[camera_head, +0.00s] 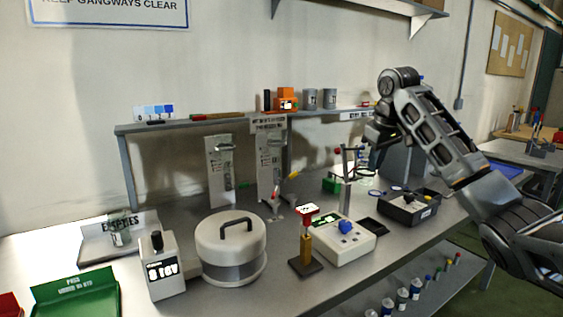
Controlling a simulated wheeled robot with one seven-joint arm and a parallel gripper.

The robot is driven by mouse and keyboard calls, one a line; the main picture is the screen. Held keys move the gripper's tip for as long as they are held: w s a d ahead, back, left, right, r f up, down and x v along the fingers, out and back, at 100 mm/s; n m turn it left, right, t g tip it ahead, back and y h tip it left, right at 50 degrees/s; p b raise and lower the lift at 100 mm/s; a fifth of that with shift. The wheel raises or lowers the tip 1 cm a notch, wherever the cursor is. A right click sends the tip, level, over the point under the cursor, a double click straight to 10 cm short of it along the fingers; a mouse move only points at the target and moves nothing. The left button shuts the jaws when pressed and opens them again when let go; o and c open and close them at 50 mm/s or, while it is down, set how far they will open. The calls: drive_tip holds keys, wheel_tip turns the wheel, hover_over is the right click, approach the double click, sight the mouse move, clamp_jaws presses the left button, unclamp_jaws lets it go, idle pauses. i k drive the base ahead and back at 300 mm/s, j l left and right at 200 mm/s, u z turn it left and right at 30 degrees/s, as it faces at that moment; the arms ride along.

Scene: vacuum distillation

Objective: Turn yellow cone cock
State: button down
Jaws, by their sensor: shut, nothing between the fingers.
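My gripper (369,148) is small and dark at the end of my arm. It is behind the bench-top apparatus, right of a thin upright stand (347,170). It looks shut and holds nothing that I can see. Glassware (364,171) sits just below it, small and hard to make out. I cannot pick out the yellow cone cock with certainty among the small parts around the stand. I cannot tell whether my gripper touches anything there.
On the bench stand a white lidded pot (231,240), a grey meter (163,268), a white device with a blue knob (345,243), a brass post on a dark base (306,249) and a dark box (409,208). A raised shelf (190,123) runs behind. A green tray (75,295) lies front left.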

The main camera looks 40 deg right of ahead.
sight(294, 174)
drive_tip(key=i, duration=0.95)
